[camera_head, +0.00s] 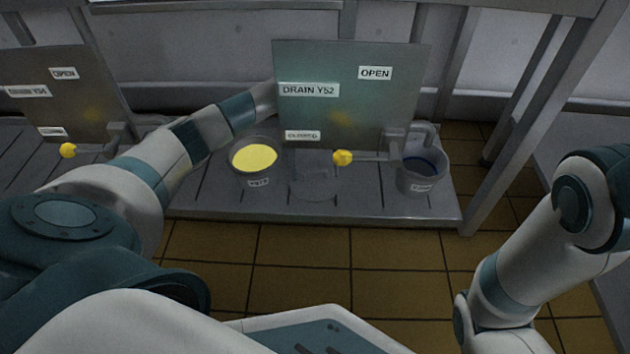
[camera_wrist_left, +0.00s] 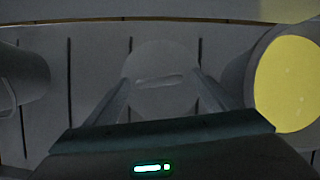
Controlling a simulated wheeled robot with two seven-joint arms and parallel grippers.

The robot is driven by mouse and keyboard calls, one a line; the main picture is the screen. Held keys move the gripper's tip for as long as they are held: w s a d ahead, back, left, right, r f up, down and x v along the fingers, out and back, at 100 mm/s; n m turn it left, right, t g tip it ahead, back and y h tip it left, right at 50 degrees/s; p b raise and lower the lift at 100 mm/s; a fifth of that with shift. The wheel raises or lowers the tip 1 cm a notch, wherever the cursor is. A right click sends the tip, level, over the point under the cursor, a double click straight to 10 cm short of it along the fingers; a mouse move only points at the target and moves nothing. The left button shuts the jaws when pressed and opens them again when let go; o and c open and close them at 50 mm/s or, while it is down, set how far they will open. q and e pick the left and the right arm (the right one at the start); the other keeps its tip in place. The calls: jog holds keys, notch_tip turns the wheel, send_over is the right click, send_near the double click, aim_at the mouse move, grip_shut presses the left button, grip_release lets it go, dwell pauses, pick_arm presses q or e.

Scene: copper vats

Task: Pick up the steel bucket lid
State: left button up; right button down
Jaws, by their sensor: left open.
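The steel bucket lid (camera_head: 315,184) is a faint grey disc lying on the slatted grey shelf, between two steel buckets, below the panel's lower edge. In the left wrist view the lid (camera_wrist_left: 158,63) is a pale round plate with a raised bar handle (camera_wrist_left: 160,81). My left gripper (camera_wrist_left: 162,78) is open there, its two fingers reaching in on either side of the handle without visible contact. In the head view my left arm runs behind the panel, which hides the gripper. My right arm shows at the right, but its gripper is out of view.
A steel bucket (camera_head: 257,178) with yellow contents stands left of the lid. Another bucket (camera_head: 420,181) with dark blue contents stands right, under a pipe. The DRAIN Y52 panel (camera_head: 350,110) and a yellow knob (camera_head: 342,158) overhang the area. Tiled floor (camera_head: 300,255) lies in front.

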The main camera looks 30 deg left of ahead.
pick_arm(q)
jog(key=c, duration=1.2)
jog(key=shift+r, duration=0.1)
